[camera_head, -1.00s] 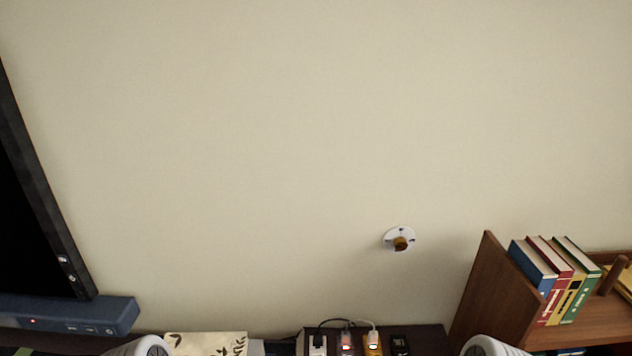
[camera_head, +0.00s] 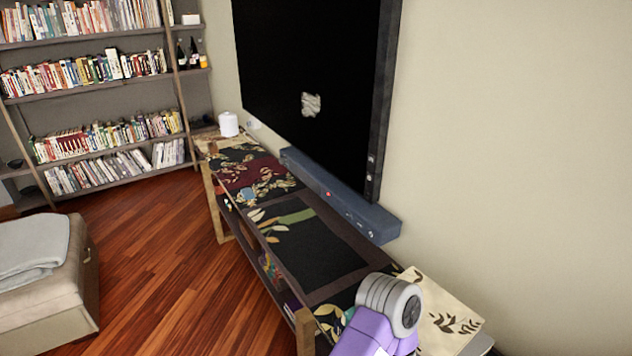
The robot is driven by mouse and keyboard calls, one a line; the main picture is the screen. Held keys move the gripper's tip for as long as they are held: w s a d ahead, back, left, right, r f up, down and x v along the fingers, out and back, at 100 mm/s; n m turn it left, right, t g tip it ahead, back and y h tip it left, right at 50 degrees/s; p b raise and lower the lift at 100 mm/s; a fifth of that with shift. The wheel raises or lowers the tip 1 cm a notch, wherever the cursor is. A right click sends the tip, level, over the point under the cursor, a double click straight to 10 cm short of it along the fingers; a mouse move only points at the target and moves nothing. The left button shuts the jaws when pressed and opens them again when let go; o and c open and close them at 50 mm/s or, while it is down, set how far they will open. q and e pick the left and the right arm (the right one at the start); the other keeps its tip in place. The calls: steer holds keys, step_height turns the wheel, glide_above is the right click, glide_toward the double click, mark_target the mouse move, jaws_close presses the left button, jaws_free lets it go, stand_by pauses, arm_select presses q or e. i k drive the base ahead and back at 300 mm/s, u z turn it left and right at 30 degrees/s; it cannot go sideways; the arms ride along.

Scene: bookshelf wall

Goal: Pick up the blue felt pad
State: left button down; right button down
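I cannot clearly make out a blue felt pad in the head view. A small light-blue thing (camera_head: 248,196) lies at the front edge of the long low console (camera_head: 318,240); it is too small to tell what it is. Neither of my grippers shows. Only a grey and purple part of my own arm is visible at the bottom, in front of the console's near end.
A large black screen (camera_head: 305,60) is on the wall above a blue-grey soundbar (camera_head: 340,195). A white roll (camera_head: 228,124) stands at the console's far end. Full bookshelves (camera_head: 90,90) stand at the back left, an ottoman (camera_head: 45,290) at left. Wooden floor (camera_head: 160,255) between is clear.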

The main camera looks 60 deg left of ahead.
mark_target(247, 192)
steer(key=u, duration=2.45)
